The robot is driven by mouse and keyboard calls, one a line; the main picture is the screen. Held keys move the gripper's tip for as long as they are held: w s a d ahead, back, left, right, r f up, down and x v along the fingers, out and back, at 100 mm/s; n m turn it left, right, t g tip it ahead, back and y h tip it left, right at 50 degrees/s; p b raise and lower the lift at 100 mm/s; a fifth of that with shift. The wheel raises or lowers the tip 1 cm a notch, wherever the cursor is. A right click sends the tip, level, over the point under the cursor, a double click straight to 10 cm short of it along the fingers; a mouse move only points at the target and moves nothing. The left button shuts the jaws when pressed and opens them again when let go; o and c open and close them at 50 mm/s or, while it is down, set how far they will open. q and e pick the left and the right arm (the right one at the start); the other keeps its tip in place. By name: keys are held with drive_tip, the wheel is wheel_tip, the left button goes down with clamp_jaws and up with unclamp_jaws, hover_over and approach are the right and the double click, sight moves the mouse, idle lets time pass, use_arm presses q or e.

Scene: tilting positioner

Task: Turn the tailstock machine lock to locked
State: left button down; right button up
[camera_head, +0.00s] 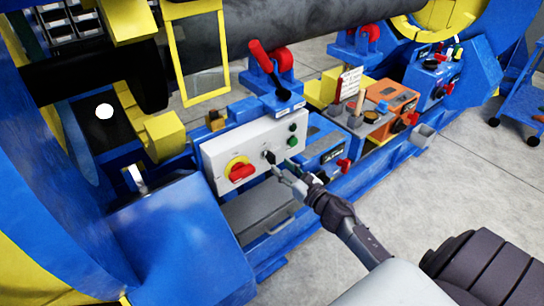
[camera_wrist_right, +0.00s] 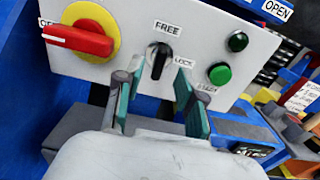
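The machine lock is a small black rotary knob (camera_wrist_right: 158,60) on a light grey control panel (camera_head: 220,150), with labels FREE above it and LOCK to its lower right. In the right wrist view the knob's handle stands roughly upright, tilted slightly. In the head view the knob (camera_head: 268,156) sits just beyond my right gripper (camera_head: 286,172). In the right wrist view the two fingers of my right gripper (camera_wrist_right: 155,100) are apart, with the knob framed between and beyond them; nothing is held. Contact with the knob cannot be made out. My left gripper is not in view.
A red rotary switch on a yellow disc (camera_head: 240,171) is left of the knob. Green buttons (camera_head: 292,141) are on its right. A red-handled lever (camera_head: 268,66) stands behind the panel. Blue and orange boxes (camera_head: 392,103) line the frame to the right. Grey floor lies open at the lower right.

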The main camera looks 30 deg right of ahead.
sight(275, 161)
drive_tip(key=w, duration=0.5)
drive_tip(key=shift+w+a, duration=0.25)
drive_tip(key=shift+w, duration=0.15)
clamp_jaws()
